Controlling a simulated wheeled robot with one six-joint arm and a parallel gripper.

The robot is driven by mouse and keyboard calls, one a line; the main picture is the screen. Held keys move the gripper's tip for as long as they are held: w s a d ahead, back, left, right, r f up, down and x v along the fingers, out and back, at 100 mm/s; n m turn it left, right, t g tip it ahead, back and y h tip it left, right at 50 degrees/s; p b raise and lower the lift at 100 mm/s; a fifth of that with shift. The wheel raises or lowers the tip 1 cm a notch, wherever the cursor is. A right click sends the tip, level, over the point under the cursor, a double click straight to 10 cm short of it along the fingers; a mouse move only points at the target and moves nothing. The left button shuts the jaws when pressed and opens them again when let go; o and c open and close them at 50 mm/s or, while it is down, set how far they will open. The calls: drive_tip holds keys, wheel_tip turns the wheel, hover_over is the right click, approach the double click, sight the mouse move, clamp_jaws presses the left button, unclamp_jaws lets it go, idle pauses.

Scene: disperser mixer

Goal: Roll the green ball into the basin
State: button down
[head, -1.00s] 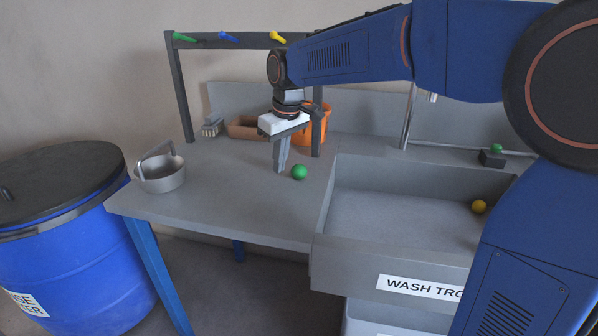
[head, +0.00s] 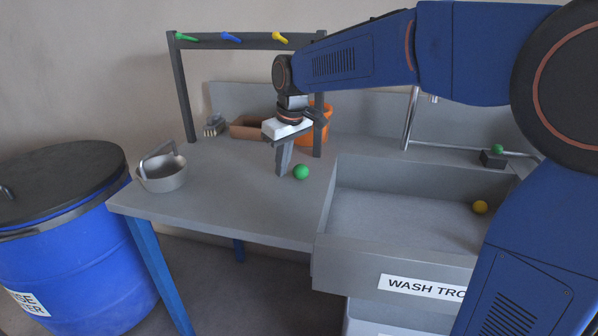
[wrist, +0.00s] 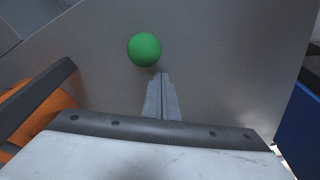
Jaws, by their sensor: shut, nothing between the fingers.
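The green ball (head: 301,172) rests on the grey bench top, just right of my gripper's fingertips (head: 283,174). My gripper points down with its fingers shut and nothing between them, the tips low by the bench surface. In the wrist view the ball (wrist: 144,49) lies just beyond the fingertips (wrist: 163,77) and slightly left; whether they touch I cannot tell. The basin, a grey wash trough (head: 345,262), is sunk right of the ball, with its front wall labelled. A yellow ball (head: 480,207) lies inside it.
An orange bucket (head: 318,128) and a brown tray (head: 246,128) stand behind my gripper. A dark post of the rack (head: 319,140) rises close by. A metal pan (head: 163,178) sits at the bench's left. Another green ball (head: 497,149) is on a dark block behind the trough.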

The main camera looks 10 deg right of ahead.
sight(327, 182)
drive_tip(key=shift+s+d+f, duration=0.25)
drive_tip(key=shift+s+d, duration=0.55)
drive_tip(key=shift+d, duration=1.15)
drive_tip(key=shift+s+d+f, duration=0.2)
drive_tip(key=shift+s+d, duration=0.65)
drive_tip(key=shift+d, duration=1.1)
drive_tip(key=shift+s+d+f, duration=0.25)
drive_tip(key=shift+s+d, duration=0.55)
drive_tip(key=shift+d, duration=1.15)
drive_tip(key=shift+r, duration=0.1)
drive_tip(key=shift+w+v, duration=0.1)
drive_tip(key=shift+v, duration=0.6)
drive_tip(key=shift+w+v, duration=0.15)
drive_tip(key=shift+v, duration=0.55)
drive_tip(key=shift+w+a+r, duration=0.1)
drive_tip(key=shift+a+r, duration=0.05)
drive_tip(key=shift+r, duration=0.75)
drive_tip(key=shift+a+r, duration=0.15)
drive_tip(key=shift+r, duration=0.75)
